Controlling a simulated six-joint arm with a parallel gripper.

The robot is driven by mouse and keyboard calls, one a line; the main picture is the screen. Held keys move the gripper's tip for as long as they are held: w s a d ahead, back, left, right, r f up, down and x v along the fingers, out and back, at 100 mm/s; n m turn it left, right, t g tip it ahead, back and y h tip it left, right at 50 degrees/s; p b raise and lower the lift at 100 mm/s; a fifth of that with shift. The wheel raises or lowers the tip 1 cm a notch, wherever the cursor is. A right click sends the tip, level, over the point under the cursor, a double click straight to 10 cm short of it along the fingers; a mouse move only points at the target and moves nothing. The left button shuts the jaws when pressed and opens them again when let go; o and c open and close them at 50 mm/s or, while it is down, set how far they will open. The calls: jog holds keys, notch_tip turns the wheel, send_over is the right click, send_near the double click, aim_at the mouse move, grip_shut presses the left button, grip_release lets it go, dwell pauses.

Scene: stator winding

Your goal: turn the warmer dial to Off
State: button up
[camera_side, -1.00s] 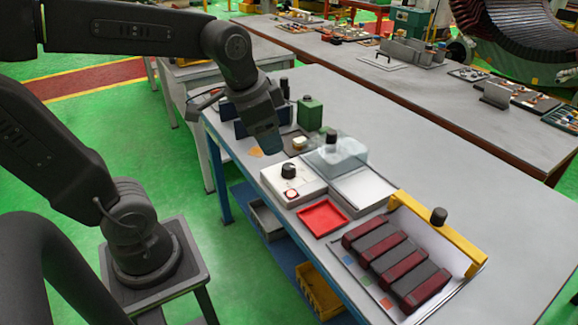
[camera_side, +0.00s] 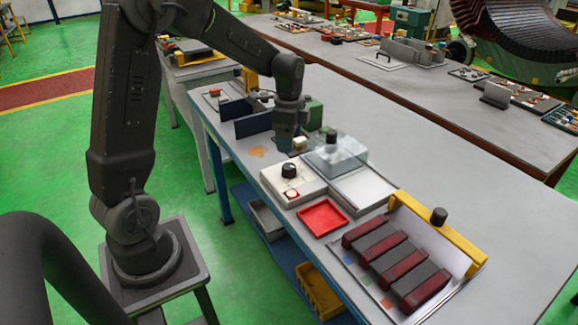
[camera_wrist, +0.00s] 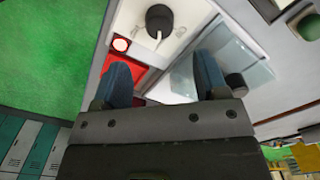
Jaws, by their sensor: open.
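The warmer is a white box (camera_side: 306,184) on the bench, with a black round dial (camera_side: 289,170) on top and a red lamp (camera_side: 292,194) beside it. In the wrist view the dial (camera_wrist: 159,18) is near the top edge, with a pale pointer mark towards the bottom of the picture. The red lamp (camera_wrist: 121,44) looks lit. Any dial lettering is too small to read. My gripper (camera_side: 288,147) points down behind the dial, apart from it. In the wrist view my gripper (camera_wrist: 163,82) is open, with nothing visible between its blue fingers.
A clear lidded box (camera_side: 340,156) with a black knob stands just right of the warmer. A red tray (camera_side: 323,217) lies in front. Blue upright plates (camera_side: 253,123) and a green container (camera_side: 314,113) are near my gripper.

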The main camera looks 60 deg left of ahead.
aim_at(289, 166)
notch_tip(289, 166, down, 9)
jog(key=shift+f, duration=0.1)
jog(key=shift+c, duration=0.2)
jog(key=c, duration=0.9)
